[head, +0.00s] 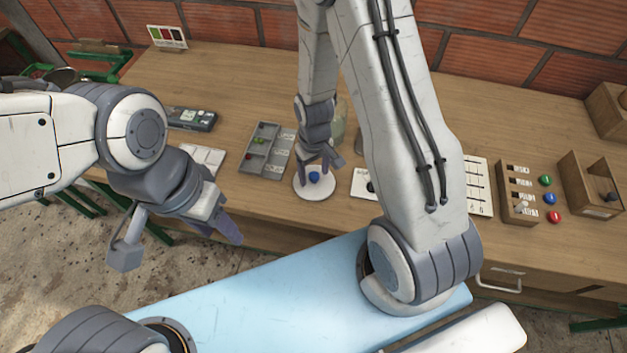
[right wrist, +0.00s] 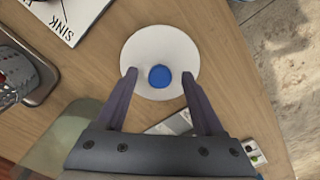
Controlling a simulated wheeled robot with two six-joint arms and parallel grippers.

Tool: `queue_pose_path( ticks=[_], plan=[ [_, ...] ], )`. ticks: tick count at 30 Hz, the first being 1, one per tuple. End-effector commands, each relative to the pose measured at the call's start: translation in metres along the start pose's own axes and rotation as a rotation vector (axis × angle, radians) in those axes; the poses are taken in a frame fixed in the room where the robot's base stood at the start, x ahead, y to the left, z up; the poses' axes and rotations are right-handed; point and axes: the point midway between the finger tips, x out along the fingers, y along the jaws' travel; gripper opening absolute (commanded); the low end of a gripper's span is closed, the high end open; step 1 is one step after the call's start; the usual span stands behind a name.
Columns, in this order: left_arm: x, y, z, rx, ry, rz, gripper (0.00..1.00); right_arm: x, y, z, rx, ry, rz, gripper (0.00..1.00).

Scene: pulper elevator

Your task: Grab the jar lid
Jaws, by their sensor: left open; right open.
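A flat white disc (head: 315,194) with a round blue knob (head: 314,176) in its middle lies on the wooden table; I take it for the jar lid. In the right wrist view the disc (right wrist: 160,40) and knob (right wrist: 159,76) show fully. My right gripper (head: 318,166) is open above the disc, its fingertips on either side of the knob with gaps to both. Whether the tips touch the disc, I cannot tell. My left gripper (head: 178,243) is open and empty, off the table's front edge. A greenish clear jar (head: 340,120) stands behind my right gripper, partly hidden.
A grey compartment tray (head: 268,151) lies left of the disc. A printed card (head: 362,184) lies close on its right. A wooden block with several coloured buttons (head: 517,200) and wooden boxes (head: 590,185) stand further right. A metal mesh cup (right wrist: 12,75) shows in the right wrist view.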

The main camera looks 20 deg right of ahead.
Motion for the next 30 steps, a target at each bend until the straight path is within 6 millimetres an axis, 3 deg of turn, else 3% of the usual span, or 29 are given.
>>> queue_pose_path(
  ticks=[5,9,10,11,23,30],
  plan=[
    [0.000,0.000,0.000,0.000,0.000,0.000,0.50,0.000,0.000,0.000,0.000,0.001,0.000,0.70],
    [0.000,0.000,0.000,0.000,0.000,0.000,0.50,0.000,0.000,0.000,0.000,0.001,0.000,0.16],
    [0.000,0.000,0.000,0.000,0.000,0.000,0.50,0.000,0.000,0.000,0.000,0.001,0.000,0.05],
    [0.000,0.000,0.000,0.000,0.000,0.000,0.50,0.000,0.000,0.000,0.000,0.001,0.000,0.00],
    [0.001,0.000,0.000,0.000,0.000,0.000,0.50,-0.004,0.000,-0.001,0.000,0.002,0.000,0.00],
    [0.004,0.000,0.000,0.000,0.000,0.000,0.50,-0.028,0.000,-0.002,0.000,0.006,0.001,0.00]
  ],
)
